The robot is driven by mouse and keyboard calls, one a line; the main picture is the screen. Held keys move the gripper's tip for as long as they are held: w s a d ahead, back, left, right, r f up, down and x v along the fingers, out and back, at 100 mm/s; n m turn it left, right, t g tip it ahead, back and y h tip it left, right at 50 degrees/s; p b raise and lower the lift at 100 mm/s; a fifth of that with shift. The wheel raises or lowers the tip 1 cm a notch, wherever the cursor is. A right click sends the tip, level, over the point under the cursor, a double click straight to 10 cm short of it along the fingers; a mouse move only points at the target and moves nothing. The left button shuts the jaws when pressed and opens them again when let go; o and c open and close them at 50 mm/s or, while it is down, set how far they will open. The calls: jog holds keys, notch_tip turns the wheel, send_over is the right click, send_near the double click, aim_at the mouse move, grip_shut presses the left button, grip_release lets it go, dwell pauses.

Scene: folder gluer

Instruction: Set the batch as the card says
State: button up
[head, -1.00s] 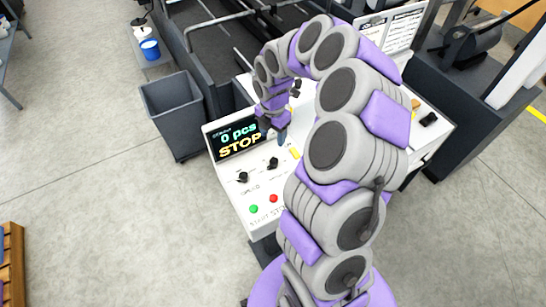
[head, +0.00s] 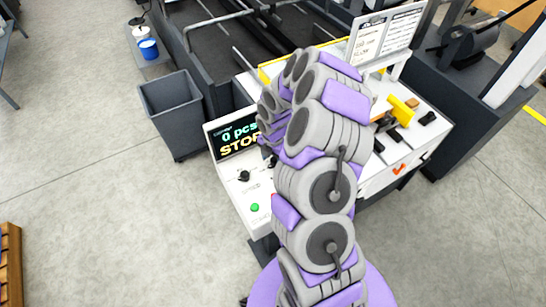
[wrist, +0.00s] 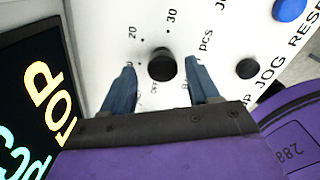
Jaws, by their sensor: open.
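My gripper (wrist: 160,88) is open in the wrist view, with its blue fingers on either side of a black knob (wrist: 161,64) on the white panel. The card board (head: 385,35) stands at the back with printed sheets, too small to read.
Another black knob (head: 244,176) and a green button (head: 254,207) are on the panel. The wrist view shows a blue button (wrist: 288,9) and a small black JOG button (wrist: 247,68). A grey bin (head: 176,110) stands left of the panel. Yellow and black items (head: 403,110) lie on the right worktop.

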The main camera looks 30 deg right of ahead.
jog(key=shift+d, duration=0.65)
jog(key=c, duration=0.4)
jog(key=shift+a, duration=0.25)
jog(key=c, duration=0.6)
jog(key=shift+c, duration=0.2)
